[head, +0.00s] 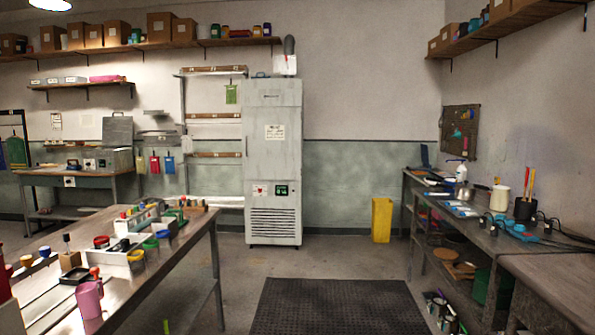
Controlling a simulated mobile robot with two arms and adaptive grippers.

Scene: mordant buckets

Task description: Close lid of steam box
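A grey metal box (118,160) stands on the far left table, against the back wall. A grey panel (117,130) stands upright above its back edge and looks like a raised lid. This may be the steam box, but it is small and far off and carries no label that I can read. A tall pale grey cabinet (273,165) with a shut front stands at the back wall, right of the box. Neither of my grippers is in view.
A long workbench (190,240) with racks, jars and a pink jug (89,298) fills the left foreground. A dark mat (338,305) lies on open floor in the middle. A yellow bin (381,220) stands at the back, and a cluttered bench (430,195) runs along the right wall.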

